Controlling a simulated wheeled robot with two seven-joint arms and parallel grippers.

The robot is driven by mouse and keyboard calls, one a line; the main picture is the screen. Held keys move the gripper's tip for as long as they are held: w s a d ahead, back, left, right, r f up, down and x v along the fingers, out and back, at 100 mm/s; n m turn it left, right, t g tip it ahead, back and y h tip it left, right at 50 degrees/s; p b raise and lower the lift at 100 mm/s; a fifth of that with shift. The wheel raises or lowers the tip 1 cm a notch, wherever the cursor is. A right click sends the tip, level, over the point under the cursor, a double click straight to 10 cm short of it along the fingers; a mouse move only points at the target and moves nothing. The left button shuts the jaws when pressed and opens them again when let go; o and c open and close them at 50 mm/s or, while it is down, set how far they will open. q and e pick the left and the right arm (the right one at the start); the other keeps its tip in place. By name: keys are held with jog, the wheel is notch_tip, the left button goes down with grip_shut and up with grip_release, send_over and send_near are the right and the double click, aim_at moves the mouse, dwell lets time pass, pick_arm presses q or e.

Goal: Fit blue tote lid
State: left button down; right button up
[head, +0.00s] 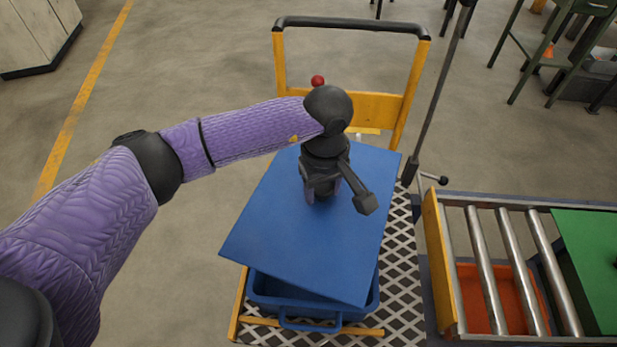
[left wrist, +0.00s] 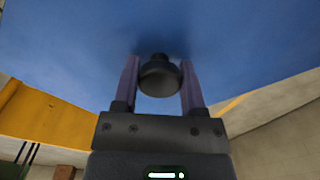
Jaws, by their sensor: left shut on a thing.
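The blue lid (head: 270,225) is a flat panel above the blue tote (head: 262,287), turned askew to it. The tote's near end and front handle show from under the lid; the rest of the tote is hidden. My left gripper (head: 322,188) is over the middle of the lid. In the left wrist view the fingers of my left gripper (left wrist: 159,82) stand on either side of the lid's black knob (left wrist: 160,78), shut on it, with the lid's blue face (left wrist: 70,50) behind. My right gripper is in neither view.
The tote is on a cart with a patterned deck (head: 401,290) and a yellow frame with a black push handle (head: 350,23). A roller conveyor (head: 507,255) stands close on the right, with a green panel (head: 590,260). Open floor lies left.

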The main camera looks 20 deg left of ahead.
aim_at(319, 214)
pick_arm(q)
jog(key=n+p, duration=0.1)
jog(key=f+n+p, duration=0.1)
jog(key=shift+s+f+n+p, duration=0.1)
jog(key=shift+s+n+p, duration=0.2)
jog(key=shift+s+n, duration=0.1)
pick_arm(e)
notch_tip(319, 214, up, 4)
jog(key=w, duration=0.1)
pick_arm(q)
jog(key=shift+a+f+b, duration=0.1)
jog(key=shift+f+b, duration=0.25)
jog(key=shift+f, duration=0.2)
notch_tip(319, 214, down, 5)
jog(key=b, duration=0.3)
jog(key=shift+w, duration=0.1)
jog(key=shift+r, duration=0.1)
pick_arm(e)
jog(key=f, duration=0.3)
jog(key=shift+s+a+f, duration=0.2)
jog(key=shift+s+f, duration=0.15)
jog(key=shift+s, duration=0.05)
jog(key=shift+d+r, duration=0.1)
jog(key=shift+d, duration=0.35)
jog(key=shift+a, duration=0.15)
